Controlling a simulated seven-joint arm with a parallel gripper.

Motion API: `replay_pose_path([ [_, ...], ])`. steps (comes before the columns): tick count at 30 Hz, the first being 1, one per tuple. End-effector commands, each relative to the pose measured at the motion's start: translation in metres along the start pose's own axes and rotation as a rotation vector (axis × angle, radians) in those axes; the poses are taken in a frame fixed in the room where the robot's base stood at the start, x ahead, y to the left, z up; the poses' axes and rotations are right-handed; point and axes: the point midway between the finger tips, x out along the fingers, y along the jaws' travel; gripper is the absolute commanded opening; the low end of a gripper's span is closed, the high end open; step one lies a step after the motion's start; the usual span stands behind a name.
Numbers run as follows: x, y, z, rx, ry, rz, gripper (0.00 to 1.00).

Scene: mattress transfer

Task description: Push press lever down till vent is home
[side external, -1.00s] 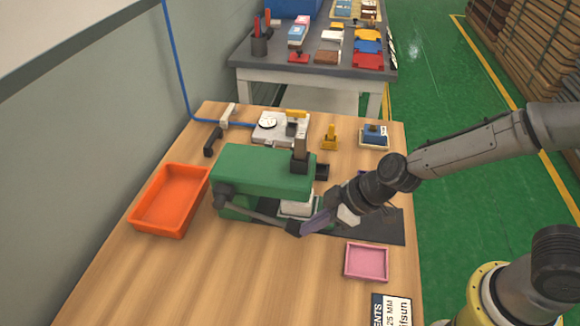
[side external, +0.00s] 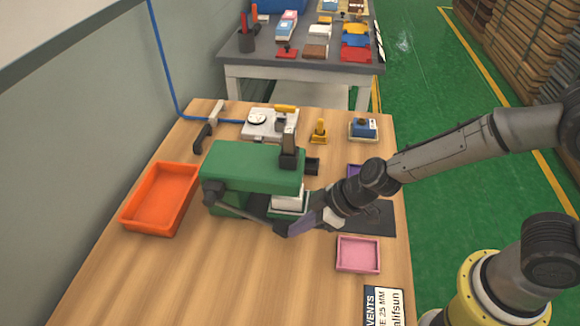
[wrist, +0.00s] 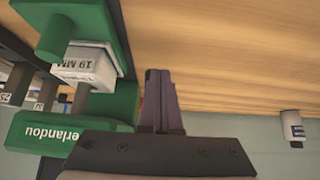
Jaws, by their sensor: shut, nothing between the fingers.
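The green press (side external: 250,165) stands on the wooden table, with a dark upright ram (side external: 289,147). Its dark lever (side external: 240,212) slopes down from a pivot on the press's left side toward my gripper. My gripper (side external: 292,229) has purple fingers, shut and empty, at the lever's free end; whether they touch it is unclear. A white block (side external: 289,200) sits low in the press, and in the wrist view it is labelled "19 MM" (wrist: 85,67). My shut fingers also show in the wrist view (wrist: 158,74). I cannot make out the vent separately or its seating.
An orange tray (side external: 160,199) lies left of the press and a pink tray (side external: 358,255) lies front right. A dark mat (side external: 375,220) extends right of the press. A gauge unit (side external: 270,123), a yellow item (side external: 319,132) and a blue item (side external: 363,129) stand behind.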

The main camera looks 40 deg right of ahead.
Motion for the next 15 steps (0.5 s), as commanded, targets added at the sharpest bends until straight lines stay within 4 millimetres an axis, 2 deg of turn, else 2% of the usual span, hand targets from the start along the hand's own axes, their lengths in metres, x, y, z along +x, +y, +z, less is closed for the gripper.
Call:
replay_pose_path([
  [1, 0.005, -0.001, 0.006, -0.002, -0.013, 0.0, 0.0],
  [3, 0.005, -0.001, 0.006, -0.002, -0.013, 0.0, 0.0],
  [8, -0.003, -0.001, 0.005, -0.001, -0.01, 0.001, 0.0],
  [11, -0.016, -0.001, 0.006, -0.001, -0.007, 0.001, 0.0],
  [15, -0.044, 0.0, 0.004, -0.001, 0.003, 0.002, 0.0],
])
